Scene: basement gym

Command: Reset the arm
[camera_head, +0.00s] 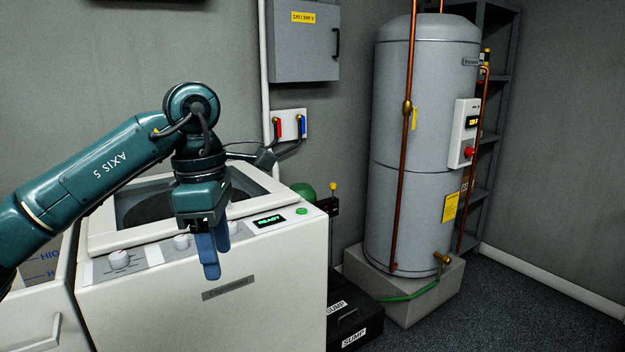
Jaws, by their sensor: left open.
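My left arm comes in from the left, dark green and marked "AXIS 5". My left gripper (215,261) points down in front of the washing machine's control panel, with its blue fingers a little apart. I see nothing between the fingers. The white washing machine (240,315) stands below and behind the gripper, and its top opening (150,207) shows a dark drum. The arm and gripper hide part of the opening and panel. Whether the fingers touch the panel I cannot tell. My right gripper is not in view.
A grey water heater (405,150) with copper pipes stands on a concrete block (405,312) to the right. A black sump box (350,318) sits between it and the washer. A grey electrical box (303,45) hangs on the wall. Dark floor (520,310) at the right is clear.

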